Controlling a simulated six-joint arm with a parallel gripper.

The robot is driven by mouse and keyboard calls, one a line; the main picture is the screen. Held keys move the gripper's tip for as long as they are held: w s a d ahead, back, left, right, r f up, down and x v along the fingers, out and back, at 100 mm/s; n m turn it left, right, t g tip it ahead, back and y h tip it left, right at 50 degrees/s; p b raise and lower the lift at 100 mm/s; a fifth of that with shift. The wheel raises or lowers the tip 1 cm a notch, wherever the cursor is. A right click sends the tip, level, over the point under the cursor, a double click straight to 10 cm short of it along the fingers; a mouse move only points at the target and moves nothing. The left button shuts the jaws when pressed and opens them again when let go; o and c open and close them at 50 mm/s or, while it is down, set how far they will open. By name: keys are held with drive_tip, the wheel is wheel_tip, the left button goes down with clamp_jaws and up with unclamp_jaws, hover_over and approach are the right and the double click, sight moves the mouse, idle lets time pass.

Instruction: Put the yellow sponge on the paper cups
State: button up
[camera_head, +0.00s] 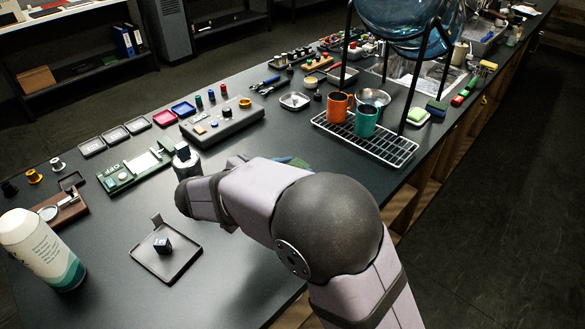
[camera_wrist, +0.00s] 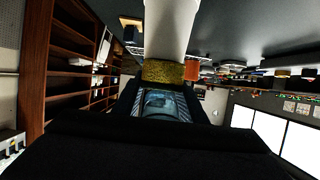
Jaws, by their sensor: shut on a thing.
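In the wrist view, which looks upside down, the yellow sponge (camera_wrist: 163,72) is a speckled yellow block at the ends of my dark fingers. My gripper (camera_wrist: 163,85) is shut on it. A plain white column, which looks like the stack of paper cups (camera_wrist: 167,30), meets the far side of the sponge. The sponge appears lined up with its end; I cannot tell whether they touch or a small gap is left. In the head view my arm hides the gripper, the sponge and the cups.
A wire rack (camera_head: 368,143) with an orange mug (camera_head: 339,105) and a teal mug (camera_head: 367,121) stands right of my arm. A dark tray (camera_head: 166,262) holding a small block and a white bottle (camera_head: 42,252) are at the near left. Small parts line the counter's far side.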

drive_tip(key=shift+f, duration=0.1)
drive_tip(key=o, duration=1)
drive_tip(key=shift+f, duration=0.1)
drive_tip(key=shift+a+r, duration=0.1)
drive_tip(key=shift+r, duration=0.1)
drive_tip(key=b+v, duration=0.1)
drive_tip(key=v, duration=1.1)
drive_tip(key=shift+f, duration=0.1)
